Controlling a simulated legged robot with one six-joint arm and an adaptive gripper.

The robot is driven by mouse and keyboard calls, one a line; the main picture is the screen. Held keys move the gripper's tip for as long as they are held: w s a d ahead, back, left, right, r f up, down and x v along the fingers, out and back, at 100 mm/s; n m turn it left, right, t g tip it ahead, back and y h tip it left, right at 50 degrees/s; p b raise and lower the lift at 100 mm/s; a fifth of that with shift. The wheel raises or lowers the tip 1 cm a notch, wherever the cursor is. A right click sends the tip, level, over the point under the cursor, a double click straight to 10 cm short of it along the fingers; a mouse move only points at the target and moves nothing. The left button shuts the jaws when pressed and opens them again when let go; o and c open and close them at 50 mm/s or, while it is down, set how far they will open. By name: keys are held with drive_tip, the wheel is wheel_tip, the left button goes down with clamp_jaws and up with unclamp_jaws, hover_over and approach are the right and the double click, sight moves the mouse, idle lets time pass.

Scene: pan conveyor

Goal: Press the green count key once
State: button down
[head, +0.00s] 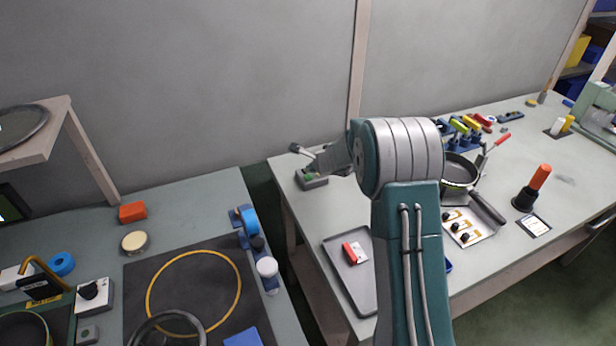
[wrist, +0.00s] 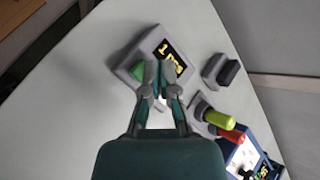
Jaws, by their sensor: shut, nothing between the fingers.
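The green count key (wrist: 137,70) shows in the wrist view on a grey counter box with a dark display (wrist: 172,58) of yellow characters, too blurred to read surely. My gripper (wrist: 157,78) is shut and empty. In the head view the green key (head: 310,176) sits on the box at the far left corner of the right-hand table, just left of my arm. The gripper's tips are not clear there.
In the wrist view a dark block (wrist: 221,70) and a yellow-green handle (wrist: 219,119) stand right of the box. In the head view a pan (head: 489,207) lies right of my arm, and a grey tray (head: 336,246) with a red item lies nearer. The table left of the box is bare.

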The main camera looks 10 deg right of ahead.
sight(310, 177)
drive_tip(key=shift+r, duration=2.5)
drive_tip(key=shift+s+r, duration=0.1)
drive_tip(key=shift+r, duration=0.1)
drive_tip(key=s+a+r+n+g, duration=0.1)
drive_tip(key=s+a+r+n, duration=0.1)
drive_tip(key=s+r+n, duration=0.55)
drive_tip(key=s+a+r+n+g, duration=0.15)
drive_tip(key=s+r+n, duration=0.35)
drive_tip(key=s+r, duration=0.5)
drive_tip(key=s+d+f+n+h, duration=0.1)
drive_tip(key=s+n, duration=0.4)
drive_tip(key=s, duration=0.8)
drive_tip(key=s+d+f+n+h, duration=0.1)
drive_tip(key=s+n, duration=0.4)
drive_tip(key=s, duration=0.9)
drive_tip(key=shift+d+h, duration=0.5)
drive_tip(key=shift+h, duration=0.3)
